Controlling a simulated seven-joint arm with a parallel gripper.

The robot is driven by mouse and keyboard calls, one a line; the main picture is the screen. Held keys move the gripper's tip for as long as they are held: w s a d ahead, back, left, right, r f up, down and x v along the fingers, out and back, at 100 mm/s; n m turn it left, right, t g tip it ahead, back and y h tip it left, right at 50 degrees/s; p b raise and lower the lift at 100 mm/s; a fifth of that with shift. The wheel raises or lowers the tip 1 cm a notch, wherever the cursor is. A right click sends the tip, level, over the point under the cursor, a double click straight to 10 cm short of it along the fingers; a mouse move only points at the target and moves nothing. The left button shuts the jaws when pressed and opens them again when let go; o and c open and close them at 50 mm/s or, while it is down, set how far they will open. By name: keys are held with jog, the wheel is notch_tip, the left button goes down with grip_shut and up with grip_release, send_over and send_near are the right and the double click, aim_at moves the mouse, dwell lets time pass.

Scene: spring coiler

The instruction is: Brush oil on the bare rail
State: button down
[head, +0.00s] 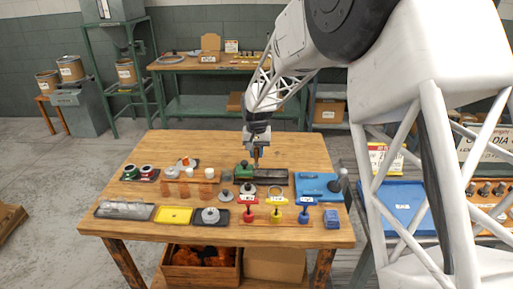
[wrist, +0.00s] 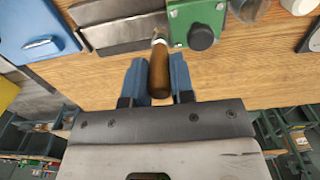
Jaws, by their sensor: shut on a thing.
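My gripper (head: 256,150) points down over the middle of the table. In the wrist view its two blue fingers (wrist: 158,66) are shut on a brush with a brown wooden handle (wrist: 160,75). The brush's metal collar is beside the green block; its bristles are hard to make out. Two grey metal rails (wrist: 125,34) lie side by side, ending at the green block (wrist: 196,22) with a dark knob. In the head view the rails (head: 270,176) form a dark strip right of the green block (head: 243,170). I cannot tell which rail is bare or whether the bristles touch one.
A blue plate (head: 318,183) with a lever lies right of the rails. Red, yellow and blue T-handled pieces (head: 276,209) stand in front. A yellow tray (head: 174,215), a grey tray (head: 124,211) and small cups (head: 183,173) fill the left. The table's back left (head: 185,142) is clear.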

jog(key=shift+f, duration=0.55)
jog(key=shift+f, duration=0.5)
dwell(1.8)
jog(key=shift+d, duration=0.2)
jog(key=shift+d, duration=0.65)
jog(key=shift+d+f, duration=0.1)
jog(key=shift+d, duration=0.1)
jog(key=shift+d, duration=0.75)
jog(key=shift+d, duration=0.15)
dwell(0.4)
jog(key=shift+d, duration=0.8)
jog(key=shift+d, duration=0.15)
